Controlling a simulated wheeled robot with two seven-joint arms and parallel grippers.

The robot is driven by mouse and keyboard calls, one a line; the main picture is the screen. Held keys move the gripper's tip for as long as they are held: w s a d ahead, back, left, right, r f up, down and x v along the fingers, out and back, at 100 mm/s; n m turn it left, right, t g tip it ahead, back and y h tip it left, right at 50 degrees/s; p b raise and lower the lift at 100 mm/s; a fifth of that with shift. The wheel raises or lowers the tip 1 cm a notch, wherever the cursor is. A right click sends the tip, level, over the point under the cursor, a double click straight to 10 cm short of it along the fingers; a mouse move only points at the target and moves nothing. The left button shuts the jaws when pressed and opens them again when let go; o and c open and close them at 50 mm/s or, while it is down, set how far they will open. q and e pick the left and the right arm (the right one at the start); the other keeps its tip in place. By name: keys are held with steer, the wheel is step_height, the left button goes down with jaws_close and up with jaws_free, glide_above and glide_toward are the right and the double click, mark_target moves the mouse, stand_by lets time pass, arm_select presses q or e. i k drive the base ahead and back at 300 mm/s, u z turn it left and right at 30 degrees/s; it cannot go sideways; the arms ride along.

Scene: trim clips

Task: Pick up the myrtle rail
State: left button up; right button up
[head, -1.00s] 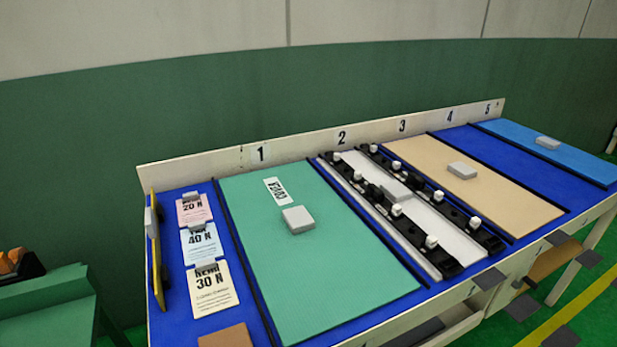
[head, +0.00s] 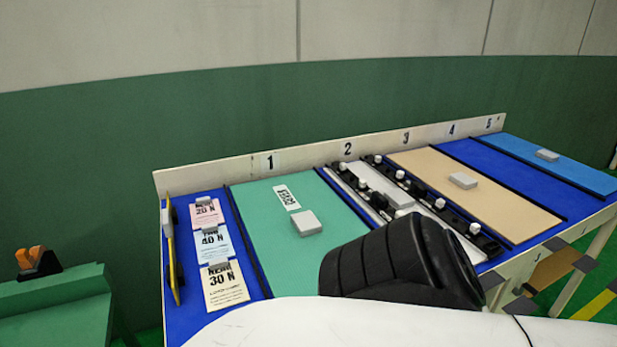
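The sloped table carries numbered bays along its back board. A green panel (head: 262,228) with a grey block (head: 306,222) and a white label lies in bay 1. In bay 2, black rails with white knobs (head: 472,228) lie on a pale strip, partly hidden by my arm. I cannot tell which thing is the myrtle rail; no readable label names it. A black ribbed joint and a white link of my own arm cover the lower middle of the view. Neither gripper shows.
A tan panel (head: 510,209) and a blue panel (head: 560,168) lie further right, each with a grey block. Three cards (head: 223,286) and a yellow-edged upright piece (head: 170,255) are at the left. A green stand (head: 60,300) with an orange-and-black object (head: 38,262) is apart at far left.

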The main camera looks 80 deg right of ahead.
mark_target(490, 249)
steer(key=k, duration=1)
steer(key=z, duration=0.35)
